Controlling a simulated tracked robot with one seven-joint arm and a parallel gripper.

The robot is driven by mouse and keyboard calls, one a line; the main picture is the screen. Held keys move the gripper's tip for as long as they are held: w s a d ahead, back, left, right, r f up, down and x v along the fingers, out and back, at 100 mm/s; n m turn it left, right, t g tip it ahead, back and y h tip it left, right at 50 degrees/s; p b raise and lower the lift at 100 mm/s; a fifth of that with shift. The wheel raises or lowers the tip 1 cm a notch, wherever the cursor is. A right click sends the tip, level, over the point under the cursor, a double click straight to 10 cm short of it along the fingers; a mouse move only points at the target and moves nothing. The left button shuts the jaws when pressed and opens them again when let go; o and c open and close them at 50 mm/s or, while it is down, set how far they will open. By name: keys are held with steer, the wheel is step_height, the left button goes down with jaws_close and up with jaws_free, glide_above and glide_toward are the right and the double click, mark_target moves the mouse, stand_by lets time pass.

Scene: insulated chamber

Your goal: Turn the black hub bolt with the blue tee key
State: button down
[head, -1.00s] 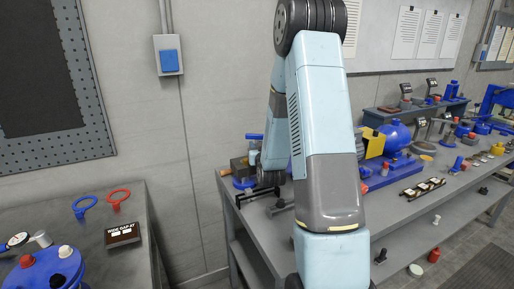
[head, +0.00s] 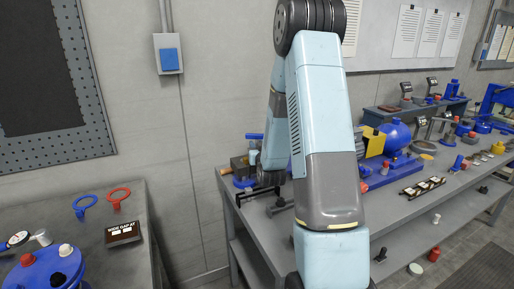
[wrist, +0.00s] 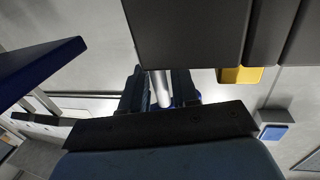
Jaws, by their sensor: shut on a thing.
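My gripper (wrist: 160,90) shows in the wrist view, its dark fingers closed on a silver shaft. I take the shaft (wrist: 161,88) to be that of the blue tee key; a bit of blue (wrist: 196,97) shows beside the fingers, and its handle and tip cannot be made out. In the head view my gripper is out of sight below my arm. A blue round hub (head: 25,276) stands on the left table, cut by the frame edge. It carries a black bolt (head: 57,280), a white one (head: 65,251) and a red one (head: 27,260).
The right bench (head: 235,200) is crowded with machines and small parts. A gap separates the tables. Large dark blocks (wrist: 195,35) fill the wrist view's top.

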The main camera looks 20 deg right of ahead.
steer(key=c, duration=0.8)
jaws_free()
